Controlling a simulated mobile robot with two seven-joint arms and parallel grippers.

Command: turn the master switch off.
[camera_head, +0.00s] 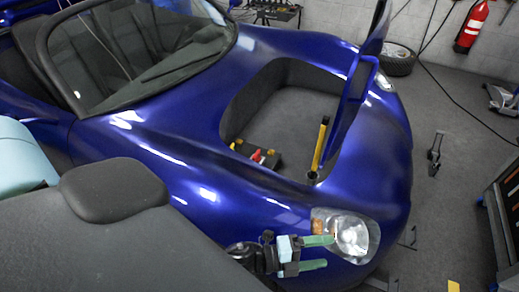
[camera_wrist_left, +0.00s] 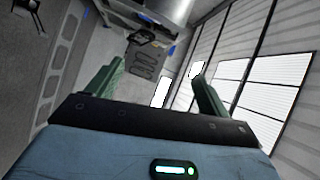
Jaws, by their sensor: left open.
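The blue car (camera_head: 170,140) stands with its front compartment (camera_head: 290,100) open. A small red part (camera_head: 257,155) sits on a dark block with yellow ends (camera_head: 270,158) at the compartment's near left; it may be the master switch, but it is too small to tell its position. My left gripper (camera_head: 329,251) is open and empty beside the headlight, outside the compartment and well apart from the red part. Its two green fingers also show spread in the left wrist view (camera_wrist_left: 157,70), with nothing between them. My right gripper is not in view.
A yellow upright rod (camera_head: 320,145) stands at the compartment's near right edge. The raised blue panel (camera_head: 361,85) borders its right side. The headlight (camera_head: 352,235) is close to my left fingers.

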